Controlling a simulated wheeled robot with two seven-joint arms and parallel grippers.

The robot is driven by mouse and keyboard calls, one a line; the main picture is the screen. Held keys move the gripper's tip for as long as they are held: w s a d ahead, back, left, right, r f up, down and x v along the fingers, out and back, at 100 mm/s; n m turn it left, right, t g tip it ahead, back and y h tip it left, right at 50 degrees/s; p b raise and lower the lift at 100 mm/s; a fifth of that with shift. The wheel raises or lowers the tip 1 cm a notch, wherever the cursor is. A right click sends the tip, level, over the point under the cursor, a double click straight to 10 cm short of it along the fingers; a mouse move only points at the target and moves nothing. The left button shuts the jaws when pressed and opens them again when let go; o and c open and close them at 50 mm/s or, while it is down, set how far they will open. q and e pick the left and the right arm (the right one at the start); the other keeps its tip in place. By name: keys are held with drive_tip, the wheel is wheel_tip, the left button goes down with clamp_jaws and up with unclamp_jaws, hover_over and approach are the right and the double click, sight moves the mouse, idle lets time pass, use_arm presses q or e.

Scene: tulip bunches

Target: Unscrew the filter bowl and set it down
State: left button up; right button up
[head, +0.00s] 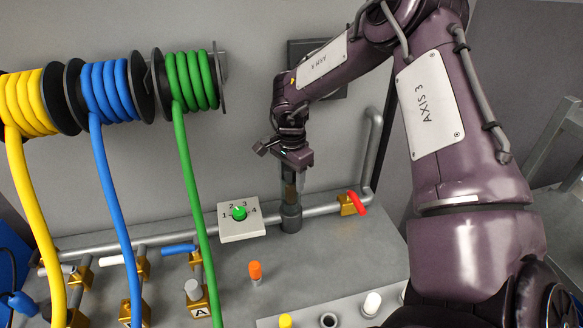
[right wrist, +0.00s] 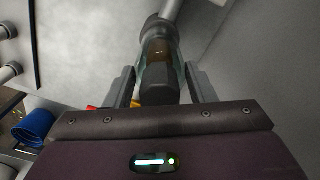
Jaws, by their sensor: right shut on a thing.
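The filter bowl (head: 289,186) is a narrow, clear cylinder with amber-brown contents, upright above the dark filter head (head: 291,218) on the grey pipe. My right gripper (head: 289,172) reaches down from above and is shut on the bowl. In the right wrist view, its two fingers (right wrist: 162,88) flank the bowl's dark end (right wrist: 158,80), and the bowl lines up with the filter head beyond. I cannot tell whether the bowl is still threaded in. My left gripper is not in view.
A red-handled valve (head: 353,203) sits right of the filter, and a numbered dial plate (head: 241,220) sits left. Yellow, blue and green hoses (head: 187,165) hang at the left. An orange-capped post (head: 255,272) stands in front. A pale tray (head: 357,309) lies at the bench front.

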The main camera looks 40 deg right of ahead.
drive_tip(key=o, duration=0.8)
drive_tip(key=shift+w+r, duration=0.25)
drive_tip(key=shift+r, duration=0.05)
drive_tip(key=shift+o, duration=1.4)
drive_tip(key=shift+s, duration=0.1)
drive_tip(key=shift+f, duration=0.1)
drive_tip(key=shift+f, duration=0.1)
drive_tip(key=shift+s+f, duration=0.1)
drive_tip(key=m+b, duration=0.4)
drive_tip(key=m, duration=0.2)
drive_tip(key=shift+f+b, duration=0.2)
drive_tip(key=shift+b, duration=0.15)
drive_tip(key=m+b, duration=0.1)
drive_tip(key=m, duration=0.1)
drive_tip(key=shift+s+r+m, duration=0.1)
drive_tip(key=shift+r+m, duration=0.05)
drive_tip(key=shift+m, duration=0.15)
drive_tip(key=shift+r+m, duration=0.15)
drive_tip(key=shift+m, duration=0.25)
